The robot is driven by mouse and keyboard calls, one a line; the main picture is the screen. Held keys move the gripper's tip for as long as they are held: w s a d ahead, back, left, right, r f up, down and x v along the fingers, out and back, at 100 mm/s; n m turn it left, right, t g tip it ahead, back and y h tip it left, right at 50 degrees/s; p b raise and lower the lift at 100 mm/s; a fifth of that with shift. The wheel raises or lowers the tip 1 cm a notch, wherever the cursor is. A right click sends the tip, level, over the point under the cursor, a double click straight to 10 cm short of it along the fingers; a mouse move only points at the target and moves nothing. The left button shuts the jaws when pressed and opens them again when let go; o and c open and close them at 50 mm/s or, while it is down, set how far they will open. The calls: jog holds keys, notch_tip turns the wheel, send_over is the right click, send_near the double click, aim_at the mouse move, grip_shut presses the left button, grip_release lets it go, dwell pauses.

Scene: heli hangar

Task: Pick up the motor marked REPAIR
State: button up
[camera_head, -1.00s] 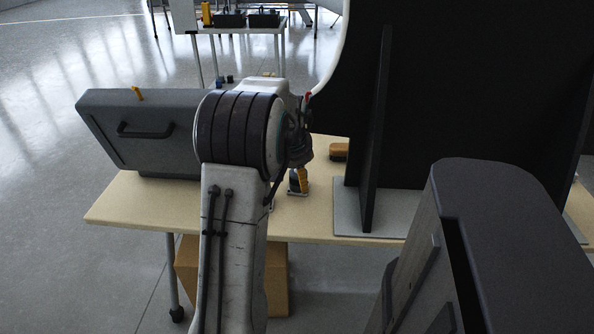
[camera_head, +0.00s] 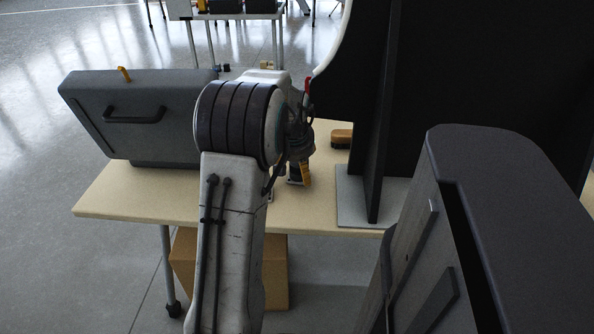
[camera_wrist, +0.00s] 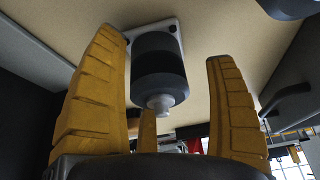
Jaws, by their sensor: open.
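A motor (camera_wrist: 159,68) with a dark cylindrical body, a pale square mounting plate and a light shaft end stands on the tabletop. In the wrist view it lies between the yellow fingers of my gripper (camera_wrist: 165,50), with gaps on both sides. No marking on it is legible. In the head view my gripper (camera_head: 301,174) is low over the table, its yellow fingertip beside the dark motor (camera_head: 293,173). My arm and gripper hide much of the motor there. The gripper is open and holds nothing.
The pale table (camera_head: 130,192) carries a grey case (camera_head: 140,135) at left. A black panel on a grey base plate (camera_head: 355,210) stands close on the right. An orange and black object (camera_head: 341,138) lies behind the gripper. A cardboard box (camera_head: 275,270) sits below.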

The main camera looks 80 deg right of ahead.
jog(key=c, duration=1.2)
jog(key=shift+r, duration=0.1)
jog(key=shift+c, duration=0.5)
